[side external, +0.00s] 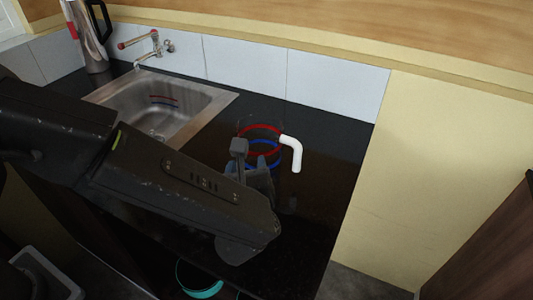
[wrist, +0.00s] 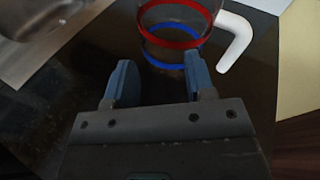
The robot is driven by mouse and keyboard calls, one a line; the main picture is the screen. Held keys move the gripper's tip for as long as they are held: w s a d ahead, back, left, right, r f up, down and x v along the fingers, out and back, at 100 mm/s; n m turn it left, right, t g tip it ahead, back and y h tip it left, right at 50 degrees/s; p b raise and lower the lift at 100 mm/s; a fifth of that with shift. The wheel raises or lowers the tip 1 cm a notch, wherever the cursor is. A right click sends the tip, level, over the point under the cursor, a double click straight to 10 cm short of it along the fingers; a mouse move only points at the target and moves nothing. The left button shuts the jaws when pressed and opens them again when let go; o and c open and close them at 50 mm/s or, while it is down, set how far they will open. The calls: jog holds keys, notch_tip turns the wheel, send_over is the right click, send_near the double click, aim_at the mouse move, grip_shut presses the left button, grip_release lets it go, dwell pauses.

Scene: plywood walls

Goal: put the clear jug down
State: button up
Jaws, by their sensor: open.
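The clear jug (side external: 261,130) stands upright on the black counter (side external: 317,217). It has a red band, a blue band and a white handle on its right side. In the wrist view the jug (wrist: 174,31) is at the top, just beyond the fingertips, its upper part cut off by the frame. My gripper (side external: 252,170) is in front of the jug in the side view and hides part of its lower side. In the wrist view my gripper (wrist: 158,78) has its two blue fingers apart with nothing between them. I cannot tell whether a fingertip touches the jug.
A steel sink (side external: 160,103) with a tap (side external: 146,45) lies left of the jug. A steel kettle (side external: 88,35) stands at the back left. A teal-rimmed round thing (side external: 199,283) is near the bottom. Tiled wall runs behind; bare counter lies right of the jug.

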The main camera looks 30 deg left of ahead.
aim_at(297, 161)
jog(key=d+f+m+t+h, duration=0.1)
jog(key=d, duration=0.1)
jog(key=d+f+m+t+h, duration=0.1)
jog(key=d+m, duration=0.1)
jog(key=d, duration=0.1)
jog(key=s+d+f+m+t+h, duration=0.1)
jog(key=d+m, duration=0.1)
jog(key=d, duration=0.1)
jog(key=shift+d+f, duration=0.1)
jog(key=shift+f, duration=0.2)
jog(key=shift+w+d+m+h, duration=0.15)
jog(key=shift+d+m+h, duration=0.05)
jog(key=shift+m+h, duration=0.1)
jog(key=w, duration=0.2)
jog(key=w+a, duration=0.1)
jog(key=w, duration=0.4)
jog(key=shift+w+a, duration=0.3)
jog(key=shift+w+a+r, duration=0.1)
jog(key=shift+w+a, duration=0.05)
jog(key=shift+w, duration=0.8)
jog(key=shift+w+a, duration=0.2)
jog(key=shift+w, duration=0.7)
jog(key=shift+w+a+r, duration=0.1)
jog(key=shift+w+a, duration=0.05)
jog(key=shift+w, duration=0.8)
jog(key=shift+c, duration=0.5)
grip_shut()
